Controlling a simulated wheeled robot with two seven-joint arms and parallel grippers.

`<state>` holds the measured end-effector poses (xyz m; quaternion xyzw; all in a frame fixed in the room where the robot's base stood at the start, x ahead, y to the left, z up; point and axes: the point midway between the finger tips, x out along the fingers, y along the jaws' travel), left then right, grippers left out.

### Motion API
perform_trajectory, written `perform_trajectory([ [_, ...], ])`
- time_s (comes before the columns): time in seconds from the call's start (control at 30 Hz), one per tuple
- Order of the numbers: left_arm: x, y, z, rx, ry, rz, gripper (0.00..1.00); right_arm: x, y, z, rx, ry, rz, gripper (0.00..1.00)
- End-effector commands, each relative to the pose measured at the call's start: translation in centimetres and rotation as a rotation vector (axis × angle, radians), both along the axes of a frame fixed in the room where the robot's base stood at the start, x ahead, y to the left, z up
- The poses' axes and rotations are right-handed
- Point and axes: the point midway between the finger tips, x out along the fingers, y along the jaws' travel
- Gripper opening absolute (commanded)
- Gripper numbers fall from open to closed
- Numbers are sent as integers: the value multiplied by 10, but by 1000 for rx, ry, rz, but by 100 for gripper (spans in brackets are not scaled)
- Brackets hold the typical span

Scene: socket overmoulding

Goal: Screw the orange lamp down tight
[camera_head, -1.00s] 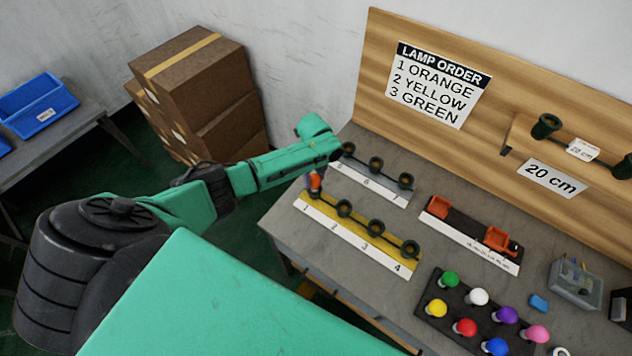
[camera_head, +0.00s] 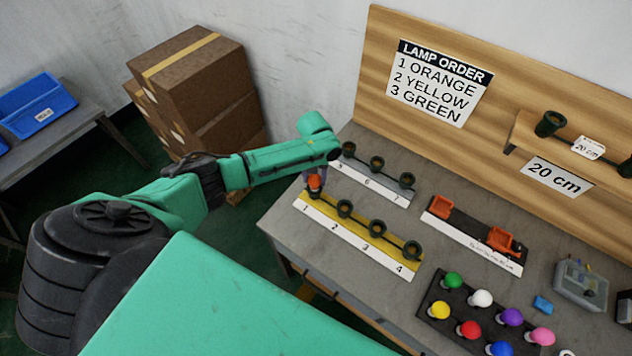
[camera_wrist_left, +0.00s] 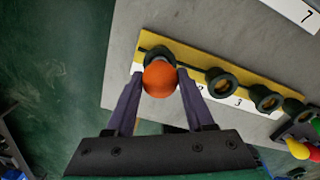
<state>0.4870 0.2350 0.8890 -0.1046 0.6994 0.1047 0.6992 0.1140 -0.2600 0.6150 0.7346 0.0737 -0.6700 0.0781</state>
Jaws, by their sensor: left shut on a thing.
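The orange lamp (camera_head: 315,182) stands at socket 1, at the left end of the yellow socket strip (camera_head: 330,222). In the left wrist view the orange lamp (camera_wrist_left: 160,79) sits between the two fingers, in front of a dark socket ring (camera_wrist_left: 158,54). My left gripper (camera_wrist_left: 158,82) is shut on the lamp from above. How deep the lamp's base sits in the socket is hidden. Sockets 2 (camera_head: 345,208), 3 (camera_head: 376,226) and 4 (camera_head: 412,250) are empty. My right gripper is not in view.
A grey strip with sockets (camera_head: 377,163) lies behind. A dark rack (camera_head: 432,318) holds several coloured lamps at the front right. An orange-clamped fixture (camera_head: 470,235) lies between. A board with the lamp order sign (camera_head: 440,82) stands at the back.

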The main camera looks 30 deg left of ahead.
Motion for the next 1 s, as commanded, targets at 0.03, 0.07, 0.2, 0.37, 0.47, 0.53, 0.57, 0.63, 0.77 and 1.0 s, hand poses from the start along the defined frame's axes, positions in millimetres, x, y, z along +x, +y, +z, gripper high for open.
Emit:
perform_trajectory([
  [0.03,1,0,-3,1,-3,-88,11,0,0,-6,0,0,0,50],
  [0.07,1,0,-3,1,-3,-151,11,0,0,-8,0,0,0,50],
  [0.2,0,0,-2,0,-1,-317,11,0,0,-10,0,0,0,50],
  [0.37,0,0,-1,0,0,-316,11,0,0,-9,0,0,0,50],
  [0.47,0,0,-2,0,-1,-373,11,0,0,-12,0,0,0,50],
  [0.53,1,1,-4,3,-2,-507,11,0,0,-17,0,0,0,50],
  [0.57,0,1,-4,2,-1,-569,11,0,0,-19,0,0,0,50],
  [0.63,0,0,-3,0,-2,-677,11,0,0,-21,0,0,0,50],
  [0.77,0,0,-1,0,-1,-718,11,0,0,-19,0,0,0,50],
  [1.0,0,0,-1,0,-1,-715,88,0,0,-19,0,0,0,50],
])
